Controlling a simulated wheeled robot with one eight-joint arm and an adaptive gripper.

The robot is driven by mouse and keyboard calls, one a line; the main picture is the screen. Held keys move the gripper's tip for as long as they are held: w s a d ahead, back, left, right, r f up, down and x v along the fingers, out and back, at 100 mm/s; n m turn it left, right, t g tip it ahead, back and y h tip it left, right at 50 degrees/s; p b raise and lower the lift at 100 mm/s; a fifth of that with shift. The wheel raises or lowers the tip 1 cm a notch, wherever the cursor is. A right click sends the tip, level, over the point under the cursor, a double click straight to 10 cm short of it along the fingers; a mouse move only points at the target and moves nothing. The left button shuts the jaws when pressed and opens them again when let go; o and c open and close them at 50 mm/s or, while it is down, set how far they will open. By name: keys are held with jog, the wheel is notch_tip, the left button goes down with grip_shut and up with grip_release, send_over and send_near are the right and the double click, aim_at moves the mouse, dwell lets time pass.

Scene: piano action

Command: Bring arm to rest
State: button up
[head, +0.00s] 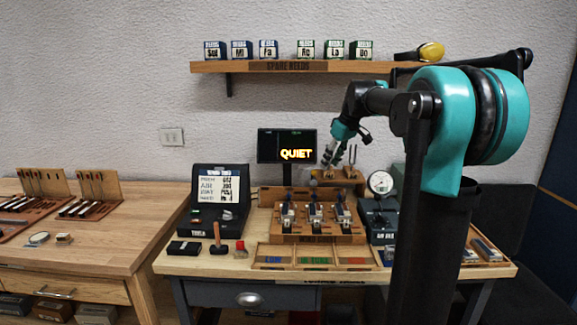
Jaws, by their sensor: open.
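My arm, with teal and black links, stands at the right of the head view and reaches left above the workbench. My gripper (338,164) hangs open and points down, and I see nothing between its fingers. It is in front of the small screen's right edge and above the wooden piano action rack (315,220). The rack holds several upright mechanisms in a row. From this single view I cannot tell the exact height of the gripper above the rack. My arm's column hides part of the bench's right side.
A shelf (300,67) with several labelled boxes hangs behind. The screen (286,146) reads "QUIET". A black case (215,200), a round gauge (380,183), a divided tray (315,267) and a small hammer (218,238) are on the bench. A second wooden table (110,235) stands left.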

jog(key=s+d+f+m+h, duration=0.1)
jog(key=s+f+m, duration=0.3)
jog(key=s+f, duration=1.1)
jog(key=s+d+f+m+t+h, duration=0.1)
jog(key=s+d+f+m+h, duration=0.1)
jog(key=s+f, duration=1.3)
jog(key=s+d+m, duration=0.1)
jog(key=s+m, duration=0.1)
jog(key=s, duration=0.1)
jog(key=shift+s+d+f, duration=0.15)
jog(key=shift+d, duration=0.05)
dwell(0.5)
